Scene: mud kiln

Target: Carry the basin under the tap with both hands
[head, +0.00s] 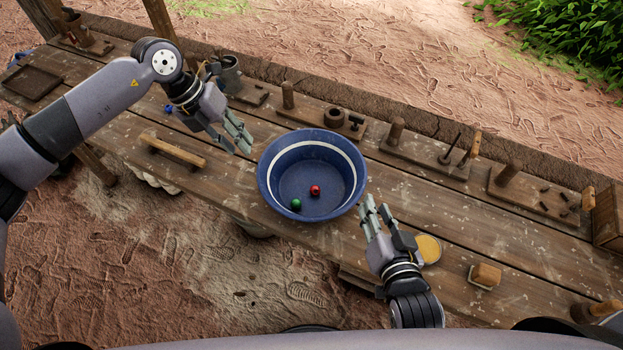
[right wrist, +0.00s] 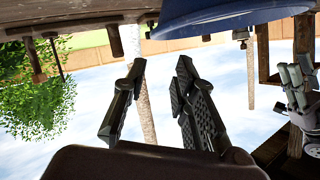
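The basin (head: 272,178) is round and dark blue with a white band inside. It stands upright on the wooden bench and holds a red ball (head: 314,191) and a green ball (head: 296,204). My left gripper (head: 239,145) is open and empty, just off the basin's upper left rim. My right gripper (head: 374,207) is open and empty, close to the basin's lower right rim. In the upside-down right wrist view, the gripper's fingers (right wrist: 158,78) stand apart, and the basin (right wrist: 220,15) shows at the top right. I cannot make out the tap.
The bench (head: 215,190) is long and worn. A wooden-handled tool (head: 173,151) lies left of the basin. A yellow round dish (head: 429,248) and a wooden block (head: 485,275) lie to the right. Boards with pegs (head: 428,152) line the back edge.

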